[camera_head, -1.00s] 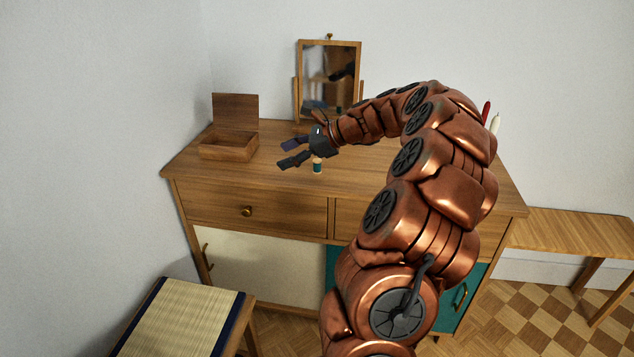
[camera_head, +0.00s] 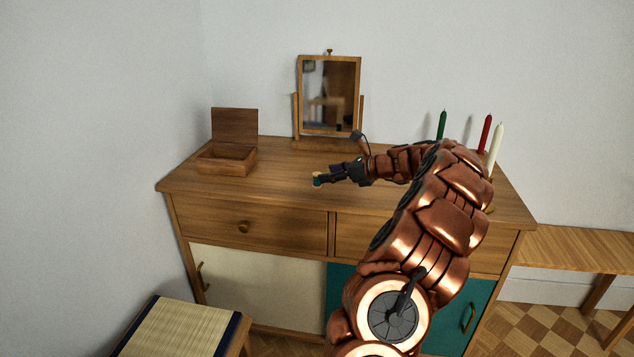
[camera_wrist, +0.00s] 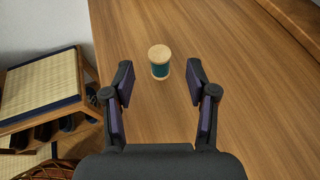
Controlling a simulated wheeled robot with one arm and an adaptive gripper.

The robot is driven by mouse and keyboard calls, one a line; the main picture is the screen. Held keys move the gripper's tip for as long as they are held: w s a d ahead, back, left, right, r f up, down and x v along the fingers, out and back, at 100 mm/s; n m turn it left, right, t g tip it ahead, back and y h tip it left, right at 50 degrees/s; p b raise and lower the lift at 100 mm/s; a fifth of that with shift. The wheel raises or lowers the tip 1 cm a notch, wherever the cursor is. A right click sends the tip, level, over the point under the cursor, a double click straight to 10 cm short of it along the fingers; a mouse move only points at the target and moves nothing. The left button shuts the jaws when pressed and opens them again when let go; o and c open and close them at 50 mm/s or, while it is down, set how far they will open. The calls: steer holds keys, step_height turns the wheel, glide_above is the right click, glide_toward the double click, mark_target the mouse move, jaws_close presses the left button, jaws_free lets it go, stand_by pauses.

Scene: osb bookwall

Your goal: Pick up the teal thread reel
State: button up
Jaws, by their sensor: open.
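The teal thread reel (camera_wrist: 160,70) stands upright on the wooden dresser top in the wrist view, with a pale wooden top and teal thread around its middle. It lies just ahead of and between the fingertips of my gripper (camera_wrist: 159,76), near the line joining them. The fingers are open, with a gap on both sides of the reel. In the head view the reel (camera_head: 318,179) shows near the front edge of the dresser, at the fingertips of my gripper (camera_head: 325,175). The fingers partly overlap there, so contact cannot be judged from that view.
An open wooden box (camera_head: 228,160) stands at the dresser's left. A mirror (camera_head: 329,97) stands at the back. Green (camera_head: 442,125), red (camera_head: 485,134) and white (camera_head: 495,150) candles stand at the right. The dresser top (camera_head: 275,192) around the reel is clear.

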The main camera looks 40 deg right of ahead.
mark_target(317, 180)
steer(key=shift+x, duration=1.5)
steer(key=c, duration=1)
